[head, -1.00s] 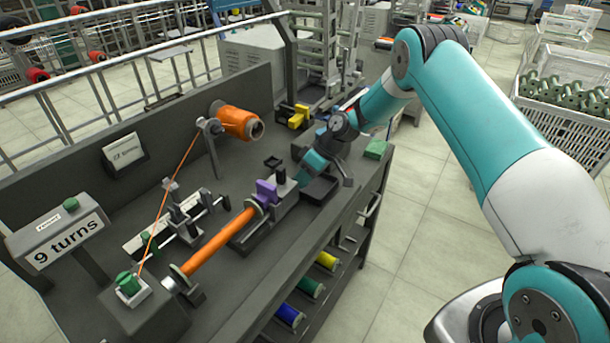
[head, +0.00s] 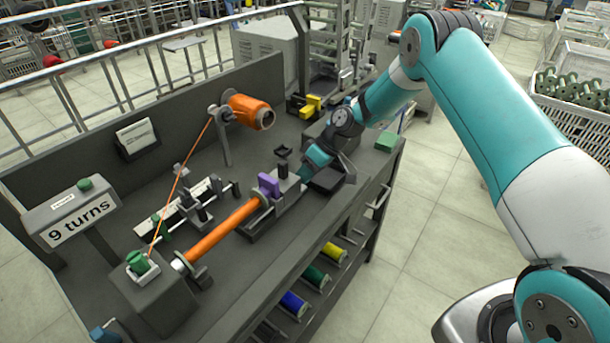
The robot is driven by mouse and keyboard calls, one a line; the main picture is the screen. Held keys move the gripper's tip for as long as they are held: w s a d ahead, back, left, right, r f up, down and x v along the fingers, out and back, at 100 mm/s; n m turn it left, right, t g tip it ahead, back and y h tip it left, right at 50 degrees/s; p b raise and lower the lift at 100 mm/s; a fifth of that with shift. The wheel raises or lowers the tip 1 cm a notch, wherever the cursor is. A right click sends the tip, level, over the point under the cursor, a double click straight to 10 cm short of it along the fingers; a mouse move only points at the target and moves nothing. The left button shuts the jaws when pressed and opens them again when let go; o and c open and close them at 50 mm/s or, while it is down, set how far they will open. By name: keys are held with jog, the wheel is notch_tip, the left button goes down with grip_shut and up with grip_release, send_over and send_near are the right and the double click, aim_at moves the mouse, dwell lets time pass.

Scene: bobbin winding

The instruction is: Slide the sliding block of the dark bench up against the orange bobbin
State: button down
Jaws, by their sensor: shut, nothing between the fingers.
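The orange bobbin (head: 222,232) lies along the dark bench (head: 330,225), between a holder at its lower left end and the sliding block (head: 287,191) at its upper right end. The grey sliding block carries a purple piece (head: 269,186) on its bobbin side and sits on a short dark rail. It is very close to the bobbin's end flange; I cannot tell whether they touch. My gripper (head: 302,175) is shut and empty, low at the block's far side from the bobbin. Its fingertips are hard to make out, and contact with the block is unclear.
A guide carriage (head: 190,205) lies behind the bobbin. A dark tray (head: 326,181) is beside my gripper. A "9 turns" sign (head: 72,217) stands left.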

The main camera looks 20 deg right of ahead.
jog(key=w+d, duration=0.1)
jog(key=w+d+b, duration=0.1)
jog(key=d, duration=0.1)
jog(key=shift+w+d+r, duration=0.15)
jog(key=shift+d, duration=0.15)
jog(key=b+v, duration=0.1)
jog(key=v, duration=0.8)
jog(key=s+a+r+h, duration=0.1)
jog(key=s+a+r, duration=0.7)
jog(key=r, duration=0.2)
jog(key=s+a+r, duration=0.1)
jog(key=s+r, duration=0.1)
jog(key=s, duration=0.7)
jog(key=s+a+r+m+h, duration=0.1)
jog(key=s+a+r, duration=0.1)
jog(key=s, duration=0.8)
jog(key=s+a+r+h, duration=0.1)
jog(key=s+r, duration=0.1)
jog(key=s, duration=0.8)
jog(key=shift+a+r+m, duration=0.25)
jog(key=shift+r+m, duration=0.05)
jog(key=shift+r, duration=0.05)
